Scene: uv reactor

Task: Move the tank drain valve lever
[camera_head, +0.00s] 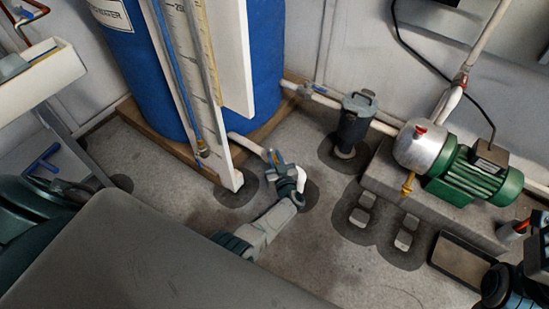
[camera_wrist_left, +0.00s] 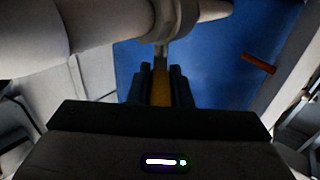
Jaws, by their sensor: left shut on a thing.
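The tank drain valve sits low in front of the blue tank (camera_head: 210,80), on a white pipe whose elbow (camera_head: 300,178) shows beside my left gripper (camera_head: 275,160). In the left wrist view, a yellow lever (camera_wrist_left: 161,88) lies between the two dark fingers of my left gripper (camera_wrist_left: 160,85), which is shut on it. A metal stem joins the lever to the white pipe fitting (camera_wrist_left: 170,18) above. In the head view my gripper hides most of the lever.
A white sight-gauge board (camera_head: 205,90) stands close left of the valve. A dark strainer (camera_head: 355,120) and a green pump (camera_head: 470,175) on a concrete plinth (camera_head: 400,190) are to the right. The floor (camera_head: 330,255) in front of the valve is mostly clear.

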